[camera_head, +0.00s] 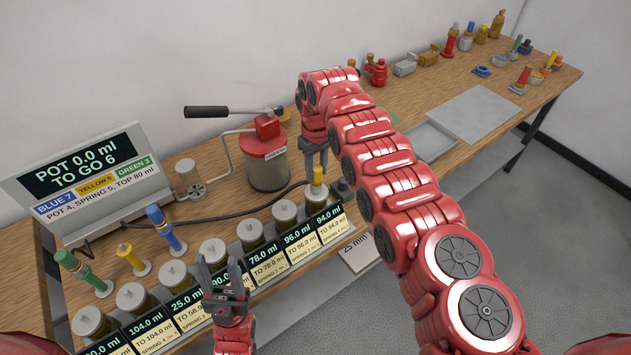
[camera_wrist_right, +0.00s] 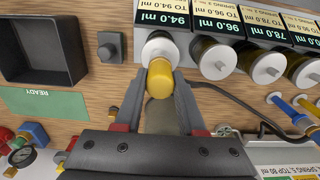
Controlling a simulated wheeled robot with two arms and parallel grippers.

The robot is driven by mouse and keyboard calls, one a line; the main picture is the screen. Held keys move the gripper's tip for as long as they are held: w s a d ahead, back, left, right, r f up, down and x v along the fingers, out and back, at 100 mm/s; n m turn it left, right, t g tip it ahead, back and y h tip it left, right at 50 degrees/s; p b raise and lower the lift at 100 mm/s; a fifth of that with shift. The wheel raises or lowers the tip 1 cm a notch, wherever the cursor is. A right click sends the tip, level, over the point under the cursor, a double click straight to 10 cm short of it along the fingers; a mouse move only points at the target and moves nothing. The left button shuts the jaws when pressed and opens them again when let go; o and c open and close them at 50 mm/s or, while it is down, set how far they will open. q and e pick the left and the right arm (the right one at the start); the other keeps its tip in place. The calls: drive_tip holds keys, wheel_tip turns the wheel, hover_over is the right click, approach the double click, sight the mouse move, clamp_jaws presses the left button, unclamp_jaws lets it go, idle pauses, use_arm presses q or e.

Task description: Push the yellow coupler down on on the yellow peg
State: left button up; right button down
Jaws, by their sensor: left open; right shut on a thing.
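A yellow coupler (camera_head: 318,177) is between the fingertips of my right gripper (camera_head: 316,164), which is shut on it. In the right wrist view the yellow coupler (camera_wrist_right: 159,76) stands out past the fingers, close to the white cap of the end pot (camera_wrist_right: 158,47), marked 94.0 ml. I cannot tell whether they touch. A yellow peg (camera_head: 130,256) stands tilted on a white base at the left, between a green peg (camera_head: 72,265) and a blue peg (camera_head: 160,224). My left gripper (camera_head: 221,268) is open and empty in front of the pot row.
Several capped pots stand in a labelled row along the front edge. A red-topped canister (camera_head: 267,165) with a lever handle (camera_head: 206,112) stands behind. A display (camera_head: 90,165) is at the left. A grey tray (camera_head: 432,140) and several small fittings lie to the right.

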drive_tip(key=shift+r, duration=1.25)
